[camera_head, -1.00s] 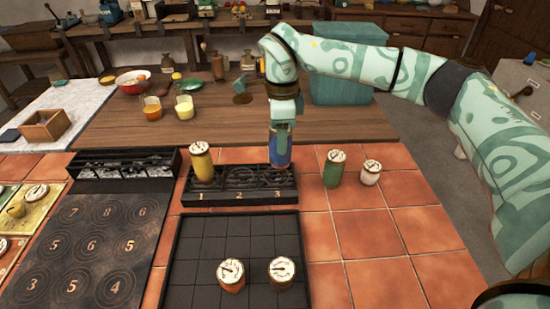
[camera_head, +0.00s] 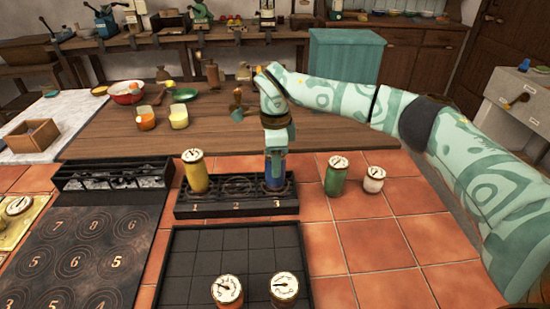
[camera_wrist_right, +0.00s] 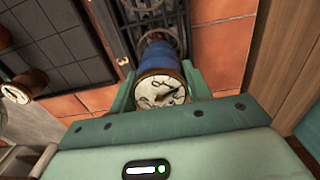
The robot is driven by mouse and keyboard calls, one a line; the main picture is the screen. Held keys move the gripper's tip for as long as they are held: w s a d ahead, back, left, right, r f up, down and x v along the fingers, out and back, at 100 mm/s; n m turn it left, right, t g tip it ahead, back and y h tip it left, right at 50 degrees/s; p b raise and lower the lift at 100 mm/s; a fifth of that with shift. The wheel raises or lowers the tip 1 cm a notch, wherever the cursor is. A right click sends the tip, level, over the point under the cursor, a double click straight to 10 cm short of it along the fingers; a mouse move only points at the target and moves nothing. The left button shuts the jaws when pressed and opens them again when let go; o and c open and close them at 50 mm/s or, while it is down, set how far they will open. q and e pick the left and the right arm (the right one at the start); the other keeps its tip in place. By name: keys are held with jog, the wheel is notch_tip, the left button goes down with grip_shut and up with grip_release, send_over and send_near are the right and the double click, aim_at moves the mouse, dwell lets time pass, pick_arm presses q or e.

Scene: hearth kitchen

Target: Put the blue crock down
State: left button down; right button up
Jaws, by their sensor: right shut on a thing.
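The blue crock (camera_head: 275,181) is at place 3 of the black numbered rack (camera_head: 236,211), upright, in the head view. My right gripper (camera_head: 275,160) comes down over it from above and is shut on it. In the right wrist view the crock (camera_wrist_right: 157,66) sits between the two green fingers, its dial lid facing the camera and its far end at the rack. Whether its base rests fully on the rack is hard to tell. A yellow crock (camera_head: 195,174) stands at place 1; place 2 is empty. My left gripper is out of view.
A green crock (camera_head: 335,178) and a small white crock (camera_head: 373,179) stand on the tiles right of the rack. Two dial-topped crocks (camera_head: 227,291) stand on the black grid tray (camera_head: 199,256) in front. Bare tiles lie to the right.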

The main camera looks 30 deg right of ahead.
jog(key=o, duration=1.2)
jog(key=shift+o, duration=0.2)
jog(key=shift+r, duration=0.1)
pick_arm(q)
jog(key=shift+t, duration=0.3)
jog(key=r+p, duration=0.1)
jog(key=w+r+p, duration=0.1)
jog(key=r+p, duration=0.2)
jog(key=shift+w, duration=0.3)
pick_arm(e)
notch_tip(320, 180, up, 12)
